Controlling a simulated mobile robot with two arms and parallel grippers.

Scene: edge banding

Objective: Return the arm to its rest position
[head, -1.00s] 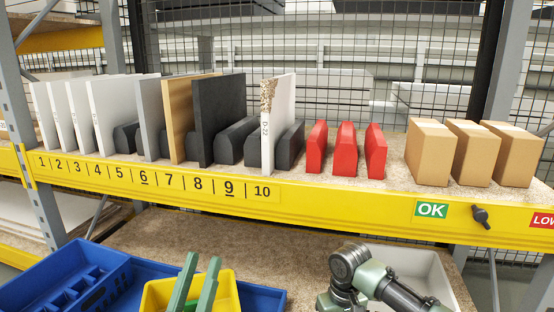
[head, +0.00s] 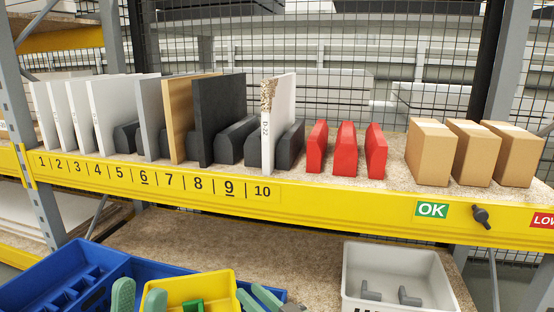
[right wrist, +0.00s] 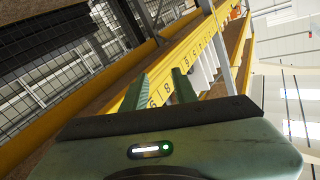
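My left gripper (head: 138,291) shows at the bottom edge of the head view, in front of the blue bin. Its two green fingers stand apart with nothing between them. My right gripper (head: 248,290) is to its right, low by the right side of the yellow bin (head: 220,283). Its fingers are also apart and empty. The right wrist view shows the same two fingers (right wrist: 158,84) spread, with the numbered yellow rail (right wrist: 170,68) beyond them. Both arms are mostly out of the head view.
Boards stand along the shelf, with board D-22 (head: 284,122) near label 10. Red blocks (head: 346,150) and cardboard boxes (head: 433,153) stand to the right. Below are a blue bin (head: 108,262) and a grey bin (head: 402,262) holding grey brackets.

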